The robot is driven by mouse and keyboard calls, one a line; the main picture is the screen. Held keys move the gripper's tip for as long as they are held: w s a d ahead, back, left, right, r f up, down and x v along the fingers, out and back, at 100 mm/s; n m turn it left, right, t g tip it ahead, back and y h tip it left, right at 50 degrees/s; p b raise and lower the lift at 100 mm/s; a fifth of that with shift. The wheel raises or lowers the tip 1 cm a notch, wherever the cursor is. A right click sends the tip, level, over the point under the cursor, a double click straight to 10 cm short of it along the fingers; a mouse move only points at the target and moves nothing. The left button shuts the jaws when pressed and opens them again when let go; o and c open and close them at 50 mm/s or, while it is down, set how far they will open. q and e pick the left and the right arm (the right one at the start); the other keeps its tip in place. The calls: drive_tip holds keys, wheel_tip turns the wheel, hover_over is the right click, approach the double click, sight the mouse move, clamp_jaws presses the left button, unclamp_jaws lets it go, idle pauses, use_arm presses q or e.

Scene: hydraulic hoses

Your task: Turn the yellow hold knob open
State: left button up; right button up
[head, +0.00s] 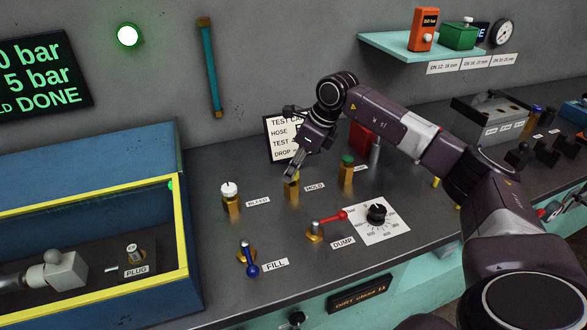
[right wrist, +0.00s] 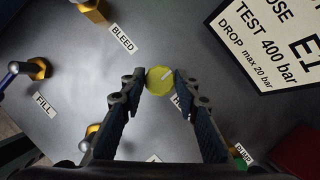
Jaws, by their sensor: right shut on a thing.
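The yellow hold knob (right wrist: 157,84) is a round cap with a pale line on it, seen from above in the right wrist view. In the head view it sits on a brass body (head: 291,194) beside the HOLD label (head: 315,187), mostly covered by my fingers. My right gripper (head: 294,170) reaches down to it from above, its two fingers (right wrist: 160,80) on either side of the knob and shut on it. The pale line runs diagonally toward the upper right in the wrist view. My left gripper is in neither view.
A white-capped bleed valve (head: 229,196) stands left of it and a green-capped valve (head: 346,170) right. The blue fill lever (head: 250,262), red dump lever (head: 328,221) and black dial (head: 377,213) are in front. A test card (head: 284,140) stands behind. The display (head: 40,75) ends with "DONE".

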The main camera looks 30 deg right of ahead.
drive_tip(key=o, duration=1.2)
drive_tip(key=shift+c, duration=0.2)
drive_tip(key=v, duration=1.2)
drive_tip(key=shift+s, duration=0.1)
